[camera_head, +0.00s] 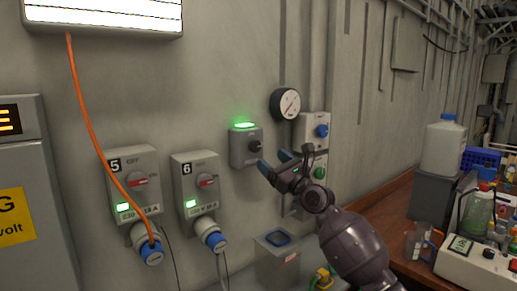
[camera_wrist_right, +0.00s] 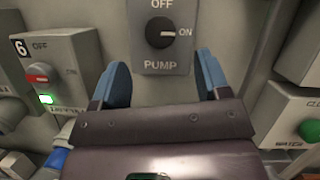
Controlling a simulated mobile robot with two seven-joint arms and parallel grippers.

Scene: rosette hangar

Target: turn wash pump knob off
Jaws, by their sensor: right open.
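The wash pump knob (camera_wrist_right: 160,32) is a black rotary knob on a grey box, with OFF above it, ON to its right and PUMP below. Its white mark points right, toward ON. In the head view the pump box (camera_head: 240,147) is on the wall with a lit green lamp (camera_head: 244,125) on top, and the knob (camera_head: 255,146) shows on its front. My right gripper (camera_head: 274,161) is open, just below and to the right of the box. In the wrist view its blue fingertips (camera_wrist_right: 161,82) stand apart, below the knob and not touching it. My left gripper is not in view.
Switch boxes 5 (camera_head: 120,172) and 6 (camera_head: 185,170) with green lamps are to the left. A gauge (camera_head: 285,103) and a box with a blue knob (camera_head: 311,120) are to the right. A green button (camera_wrist_right: 309,130) is at the right of the wrist view.

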